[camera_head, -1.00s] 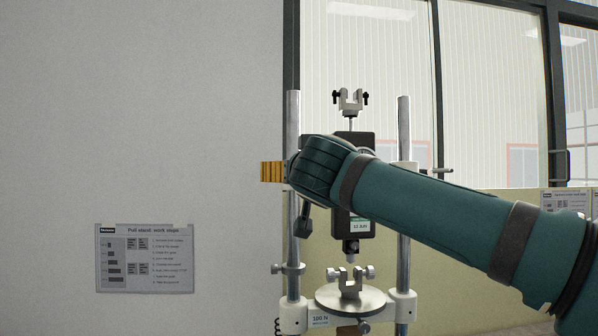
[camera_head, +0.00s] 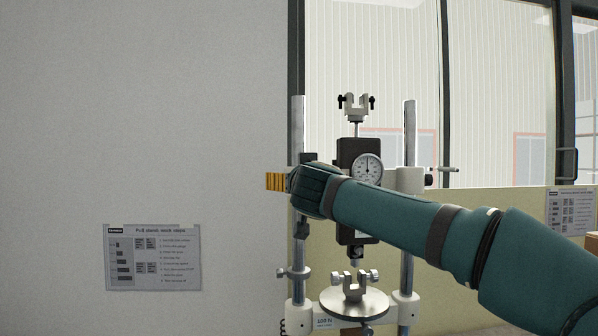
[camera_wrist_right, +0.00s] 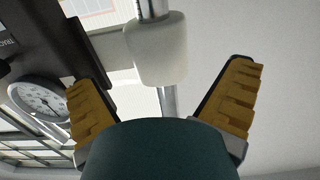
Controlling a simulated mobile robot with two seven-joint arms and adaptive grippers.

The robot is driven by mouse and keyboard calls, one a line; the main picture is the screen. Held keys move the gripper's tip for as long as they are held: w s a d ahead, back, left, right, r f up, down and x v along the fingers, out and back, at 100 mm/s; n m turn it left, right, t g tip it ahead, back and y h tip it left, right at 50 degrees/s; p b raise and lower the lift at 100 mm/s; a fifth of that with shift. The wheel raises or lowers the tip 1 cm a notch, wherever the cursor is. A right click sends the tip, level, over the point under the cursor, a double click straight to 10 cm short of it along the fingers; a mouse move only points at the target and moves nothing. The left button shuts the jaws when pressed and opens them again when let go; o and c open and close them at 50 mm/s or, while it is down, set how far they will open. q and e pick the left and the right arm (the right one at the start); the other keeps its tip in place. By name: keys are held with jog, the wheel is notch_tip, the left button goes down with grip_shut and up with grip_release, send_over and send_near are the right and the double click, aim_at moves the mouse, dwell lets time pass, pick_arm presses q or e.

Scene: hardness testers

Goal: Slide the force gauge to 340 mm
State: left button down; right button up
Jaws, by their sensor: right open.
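The force gauge (camera_head: 349,150) is a black body with a round white dial, upright between two steel posts of the stand. My right arm crosses in front of it, hiding part of its middle. My right gripper (camera_head: 275,181) is at the left post (camera_head: 298,130), yellow fingers pointing left. In the right wrist view my gripper (camera_wrist_right: 162,85) is open, its fingers on either side of a white sleeve (camera_wrist_right: 158,50) on a post and apart from it. The gauge dial (camera_wrist_right: 40,100) shows at the left there. My left gripper is not in view.
A round plate (camera_head: 354,303) with a clamp fitting (camera_head: 355,283) sits below the gauge. A knob (camera_head: 430,181) and lever stick out at the right post (camera_head: 410,140). A work-steps sheet (camera_head: 153,257) hangs on the grey wall at left. A window is behind.

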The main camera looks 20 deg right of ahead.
jog(key=shift+p+x, duration=0.7)
jog(key=shift+x, duration=1.5)
jog(key=c, duration=1.3)
